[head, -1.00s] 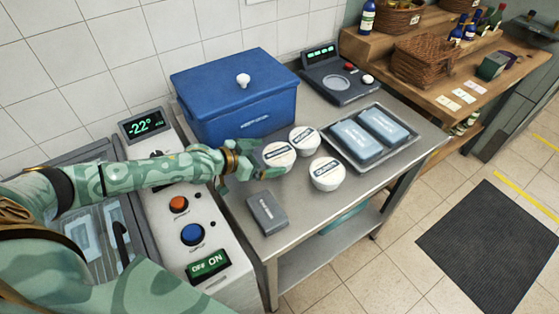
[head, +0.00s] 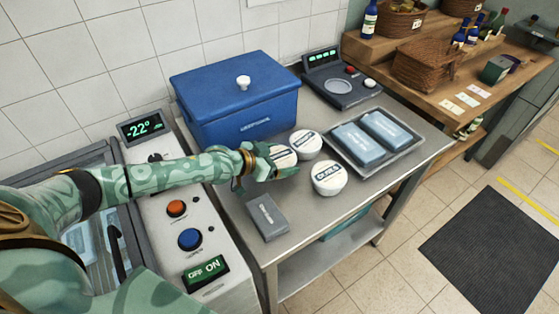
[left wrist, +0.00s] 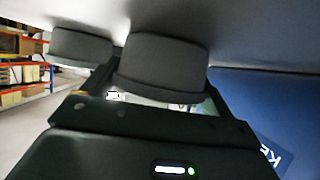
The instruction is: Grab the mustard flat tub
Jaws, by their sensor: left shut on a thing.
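Three white round flat tubs with dark label bands stand on the steel table. I cannot read "mustard" on any of them. My left gripper (head: 268,165) is shut on the leftmost tub (head: 284,154), which is partly hidden by the fingers. In the left wrist view, where the table appears at the top, this tub (left wrist: 162,66) looks grey in shadow between my fingers, with another tub (left wrist: 82,46) beyond it. A second tub (head: 306,144) is close behind the held one, and a third tub (head: 329,178) stands in front to the right. My right gripper is not in view.
A blue lidded box (head: 238,100) stands behind the tubs. A metal tray (head: 377,157) with two blue packs is at the right, and a scale (head: 340,86) is behind it. A grey pack (head: 267,216) lies near the front edge. A control panel (head: 190,210) is at left.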

